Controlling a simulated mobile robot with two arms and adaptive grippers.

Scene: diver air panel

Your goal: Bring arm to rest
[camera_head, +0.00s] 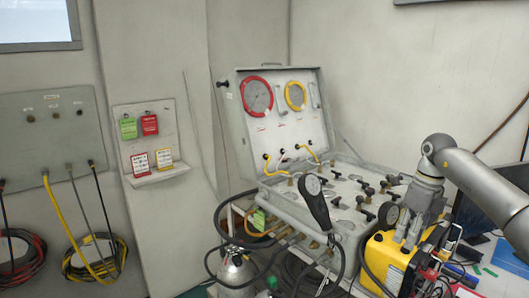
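My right arm comes in from the right edge and bends down at a grey joint. Its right gripper (408,238) points down just above the yellow device (385,262), at the right end of the air panel case. The fingertips are small and blend with the fittings there, so I cannot tell if they are open or touching anything. My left arm and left gripper are not in view. The open grey air panel case (262,184) has a red-rimmed gauge (257,96) and a yellow-rimmed gauge (296,95) in its lid, with several dark valve knobs below.
A black hand-held gauge (314,203) stands at the case's front. A metal cylinder (236,270) and loose hoses are below. Red and green tags (139,125) hang on the wall at left, beside a hose panel (48,125). A dark monitor (490,215) stands behind my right arm.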

